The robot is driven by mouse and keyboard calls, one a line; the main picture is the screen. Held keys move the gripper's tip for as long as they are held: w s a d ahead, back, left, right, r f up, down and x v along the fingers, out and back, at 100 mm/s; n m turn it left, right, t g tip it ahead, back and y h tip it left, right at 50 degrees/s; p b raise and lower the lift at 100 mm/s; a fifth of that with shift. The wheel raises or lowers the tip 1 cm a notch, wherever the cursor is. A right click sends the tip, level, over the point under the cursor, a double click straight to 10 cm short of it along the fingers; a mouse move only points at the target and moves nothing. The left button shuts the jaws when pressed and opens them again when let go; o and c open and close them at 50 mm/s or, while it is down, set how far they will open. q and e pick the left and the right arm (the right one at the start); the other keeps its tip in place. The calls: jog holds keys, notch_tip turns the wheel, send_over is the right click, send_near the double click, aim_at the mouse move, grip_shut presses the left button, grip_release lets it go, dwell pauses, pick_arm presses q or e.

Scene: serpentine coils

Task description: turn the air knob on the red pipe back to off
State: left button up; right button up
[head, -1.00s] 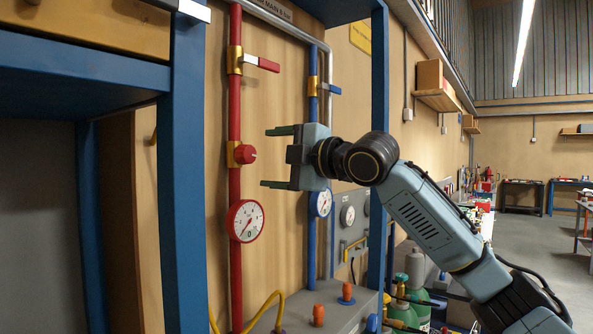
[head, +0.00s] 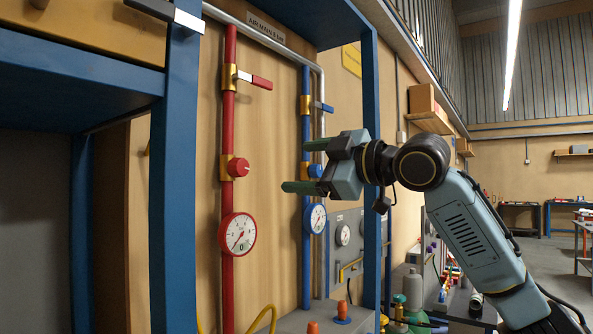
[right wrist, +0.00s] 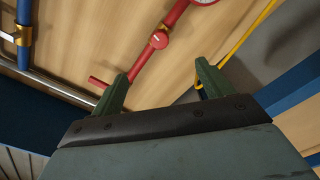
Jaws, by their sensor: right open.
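The red pipe (head: 229,150) runs vertically on the wooden panel in the head view. Its red air knob (head: 238,167) sits on a brass fitting at mid height. A red-handled lever valve (head: 252,79) is above it and a white gauge with a red rim (head: 237,234) is below. My right gripper (head: 293,166) is open and empty, to the right of the knob and apart from it, in front of the blue pipe. In the right wrist view the red knob (right wrist: 159,40) shows beyond and between the open fingertips (right wrist: 164,75). My left gripper is not in view.
A blue pipe (head: 305,255) with a blue knob (head: 315,170), lever and gauge (head: 315,218) stands right of the red one. A blue post (head: 371,260) rises behind my right wrist. Another blue post (head: 176,200) stands at left. A yellow hose (head: 262,318) lies below.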

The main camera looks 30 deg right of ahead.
jog(key=shift+v, duration=0.85)
jog(key=shift+a, duration=0.1)
